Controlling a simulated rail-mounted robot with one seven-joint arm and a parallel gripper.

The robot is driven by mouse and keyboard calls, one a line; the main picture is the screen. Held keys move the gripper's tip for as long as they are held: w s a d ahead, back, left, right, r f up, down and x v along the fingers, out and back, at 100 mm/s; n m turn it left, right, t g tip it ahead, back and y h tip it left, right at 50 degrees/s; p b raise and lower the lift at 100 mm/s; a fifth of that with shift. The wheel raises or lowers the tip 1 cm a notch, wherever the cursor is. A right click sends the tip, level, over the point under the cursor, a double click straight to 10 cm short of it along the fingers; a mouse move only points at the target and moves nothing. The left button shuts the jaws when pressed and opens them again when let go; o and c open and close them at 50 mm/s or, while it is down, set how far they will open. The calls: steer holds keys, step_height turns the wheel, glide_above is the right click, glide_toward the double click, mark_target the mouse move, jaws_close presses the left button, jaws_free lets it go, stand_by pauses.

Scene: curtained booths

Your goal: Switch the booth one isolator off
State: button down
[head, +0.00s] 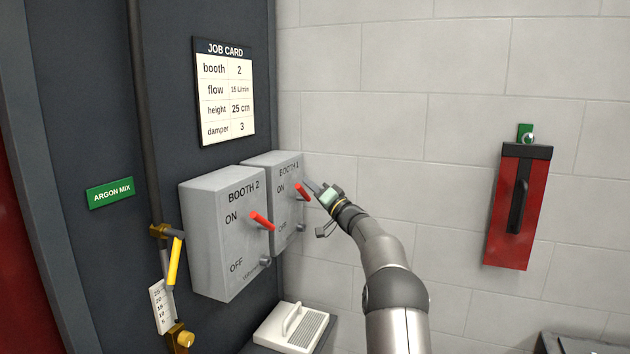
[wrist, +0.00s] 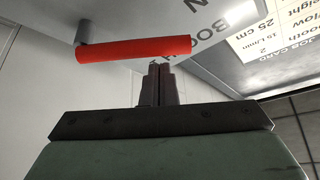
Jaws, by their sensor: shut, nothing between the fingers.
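The booth 1 isolator (head: 262,215) is a grey box on the dark panel, beside the corner with the block wall. Its red lever (head: 302,192) stands level with the ON label, above OFF. My gripper (head: 309,184) is shut and empty, its tips close to the upper side of that lever. In the wrist view a red lever (wrist: 130,49) runs across just beyond my shut fingertips (wrist: 160,68). I cannot tell whether they touch it. The lettering behind it is upside down and partly cut off.
The grey booth 2 isolator (head: 213,255) stands just left, its red lever (head: 262,221) near ON. A job card (head: 224,130) hangs above. A yellow-handled valve (head: 175,260) is at left. A red case (head: 515,225) hangs on the right wall, with clear wall between.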

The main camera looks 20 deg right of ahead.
steer(key=shift+s+a+f, duration=0.2)
steer(key=shift+a+f, duration=0.1)
steer(key=shift+f, duration=0.1)
steer(key=shift+s+a+f+n+y+b, duration=0.1)
steer(key=shift+n+y+b, duration=0.3)
steer(key=shift+n, duration=0.1)
